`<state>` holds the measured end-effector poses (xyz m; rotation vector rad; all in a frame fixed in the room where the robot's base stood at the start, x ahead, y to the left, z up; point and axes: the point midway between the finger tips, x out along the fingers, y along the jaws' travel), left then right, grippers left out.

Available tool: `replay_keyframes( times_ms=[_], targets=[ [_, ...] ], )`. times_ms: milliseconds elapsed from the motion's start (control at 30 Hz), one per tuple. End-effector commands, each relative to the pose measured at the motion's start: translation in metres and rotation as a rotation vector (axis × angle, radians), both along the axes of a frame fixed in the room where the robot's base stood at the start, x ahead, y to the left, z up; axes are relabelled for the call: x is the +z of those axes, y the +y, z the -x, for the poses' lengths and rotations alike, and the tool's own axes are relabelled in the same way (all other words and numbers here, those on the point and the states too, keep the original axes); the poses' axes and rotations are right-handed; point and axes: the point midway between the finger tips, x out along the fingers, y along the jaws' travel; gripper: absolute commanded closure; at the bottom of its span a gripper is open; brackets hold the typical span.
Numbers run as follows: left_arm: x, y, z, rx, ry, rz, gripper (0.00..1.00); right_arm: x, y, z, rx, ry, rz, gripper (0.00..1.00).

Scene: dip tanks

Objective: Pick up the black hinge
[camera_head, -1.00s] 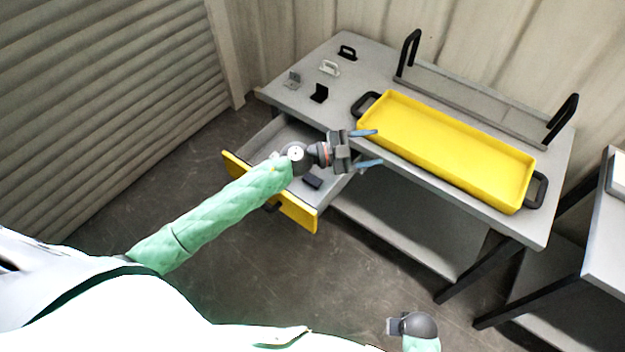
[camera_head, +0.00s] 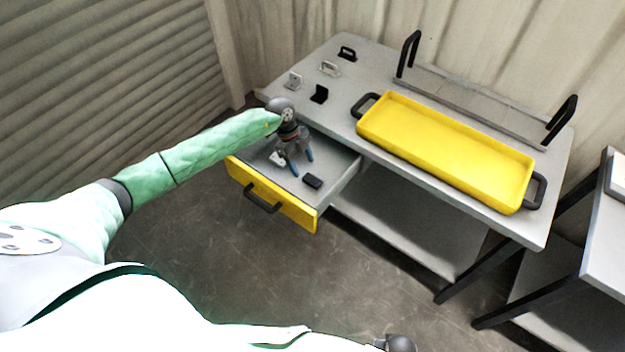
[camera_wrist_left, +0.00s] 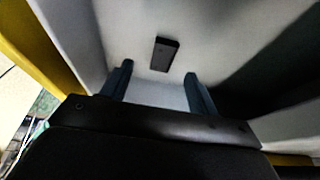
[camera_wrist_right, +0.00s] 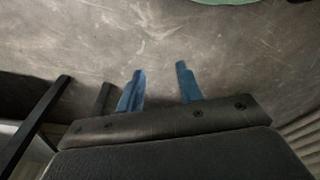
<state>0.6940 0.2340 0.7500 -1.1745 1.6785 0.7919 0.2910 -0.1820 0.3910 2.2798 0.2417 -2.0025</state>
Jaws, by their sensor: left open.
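A small black L-shaped piece, which looks like the black hinge (camera_head: 319,94), stands on the grey tabletop near its front left edge. A flat black block (camera_head: 312,182) lies in the open drawer; the left wrist view shows it as a plain dark rectangle (camera_wrist_left: 164,54). My left gripper (camera_head: 303,166) is open and empty. It points down over the drawer, with the block just beyond its fingertips and apart from them. My right gripper (camera_wrist_right: 159,68) is open and empty over bare floor. Only part of its wrist shows at the head view's bottom edge.
A silver hinge-like piece (camera_head: 293,81), a white handle (camera_head: 329,68) and a black handle (camera_head: 347,52) stand on the tabletop. A yellow tray (camera_head: 440,150) fills its right part. The yellow-fronted drawer (camera_head: 243,180) is pulled out. A small pale object (camera_head: 277,158) lies inside.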

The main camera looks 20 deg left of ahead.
Motion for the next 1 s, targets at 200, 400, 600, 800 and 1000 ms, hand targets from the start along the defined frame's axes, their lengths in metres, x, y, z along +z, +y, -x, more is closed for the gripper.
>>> replay_keyframes(
  times_ms=[200, 400, 600, 800, 1000],
  targets=[
    [-0.011, -0.007, 0.001, 0.000, 0.000, 0.003, 0.40, -0.013, -0.004, 0.002, 0.002, -0.008, 0.005, 0.64],
    [-0.025, -0.017, 0.001, -0.001, 0.000, 0.005, 0.40, -0.038, -0.011, 0.008, 0.006, -0.021, 0.013, 0.64],
    [-0.044, -0.025, 0.002, 0.000, -0.001, 0.005, 0.40, -0.060, -0.018, 0.015, 0.011, -0.036, 0.020, 0.64],
    [-0.054, -0.028, 0.003, 0.000, -0.002, 0.005, 0.40, -0.069, -0.021, 0.018, 0.013, -0.043, 0.022, 0.64],
    [-0.054, -0.028, 0.003, -0.001, -0.002, 0.005, 0.40, -0.069, -0.021, 0.017, 0.013, -0.044, 0.021, 0.64]
  ],
)
